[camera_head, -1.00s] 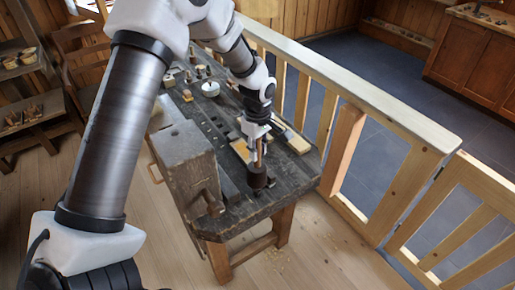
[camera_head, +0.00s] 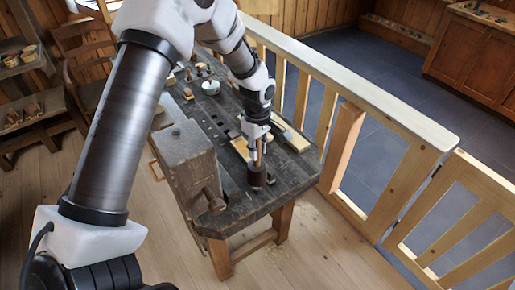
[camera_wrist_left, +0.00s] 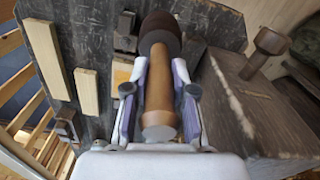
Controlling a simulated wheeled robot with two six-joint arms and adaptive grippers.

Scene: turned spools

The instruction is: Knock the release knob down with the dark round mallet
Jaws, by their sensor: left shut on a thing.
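My left gripper (camera_head: 257,133) is shut on the handle of the dark round mallet. The mallet (camera_head: 257,176) hangs head down over the near end of the workbench. The left wrist view shows its wooden handle (camera_wrist_left: 159,100) between both fingers and its dark head (camera_wrist_left: 160,32) beyond them. I cannot tell whether the head touches anything below. A brown round knob (camera_head: 215,204) on a stem sticks out by the grey wooden block, left of the mallet. It also shows in the left wrist view (camera_wrist_left: 270,41). I cannot tell surely that it is the release knob. My right gripper is out of view.
The dark workbench (camera_head: 232,120) carries the grey block (camera_head: 183,150), pale wood strips (camera_head: 291,135) and a white round tin (camera_head: 210,87). A wooden railing (camera_head: 350,100) runs close along the right side. Shelves (camera_head: 30,105) and a chair stand at the left.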

